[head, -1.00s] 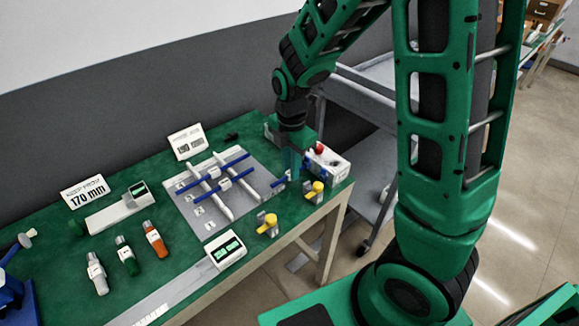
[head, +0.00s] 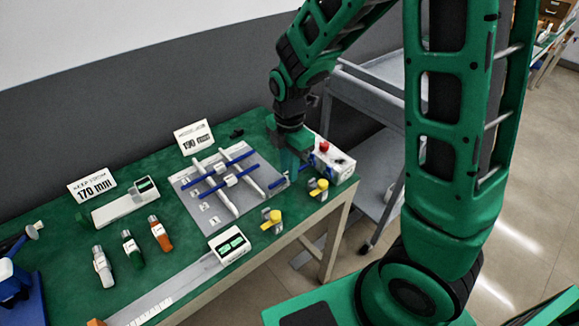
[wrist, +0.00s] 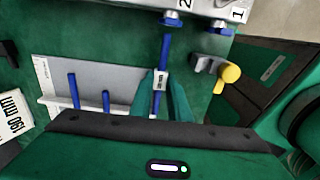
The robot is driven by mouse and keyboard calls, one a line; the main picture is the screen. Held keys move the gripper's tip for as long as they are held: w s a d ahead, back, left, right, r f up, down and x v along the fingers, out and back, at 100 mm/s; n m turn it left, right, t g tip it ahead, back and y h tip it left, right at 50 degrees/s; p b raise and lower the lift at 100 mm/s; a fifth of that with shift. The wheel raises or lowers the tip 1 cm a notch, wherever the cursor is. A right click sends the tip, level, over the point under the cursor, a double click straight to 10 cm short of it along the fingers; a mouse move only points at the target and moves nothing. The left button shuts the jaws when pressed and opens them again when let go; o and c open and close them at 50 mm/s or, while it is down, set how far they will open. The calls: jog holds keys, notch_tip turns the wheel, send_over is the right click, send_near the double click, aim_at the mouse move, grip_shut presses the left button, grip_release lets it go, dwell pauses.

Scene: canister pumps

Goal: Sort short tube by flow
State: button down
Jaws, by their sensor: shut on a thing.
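My gripper (wrist: 163,95) is shut on a short blue tube (wrist: 166,45) with a white label. In the head view the gripper (head: 289,165) is low over the right end of the bench, and one end of the tube (head: 277,185) shows beside it. In the wrist view the tube's far end is close to a port on a white box (wrist: 205,8) marked 2 and 1; I cannot tell whether they touch. Two other blue tubes (head: 232,178) lie across white rails on a grey board (head: 187,200).
The white box (head: 345,163) has a red button. Two yellow-handled valves (head: 318,188) (head: 271,219) stand near the bench's front edge. Signs read 170 mm (head: 92,185) and 190 mm (head: 194,137).

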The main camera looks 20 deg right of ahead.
jog(key=shift+a, duration=0.1)
dwell(0.3)
jog(key=shift+r, duration=3.05)
jog(key=shift+a, duration=0.1)
jog(key=a+r, duration=0.2)
jog(key=a, duration=1.1)
jog(key=shift+s+a+r, duration=0.2)
jog(key=shift+s, duration=0.15)
jog(key=shift+f, duration=0.1)
jog(key=shift+f, duration=4.1)
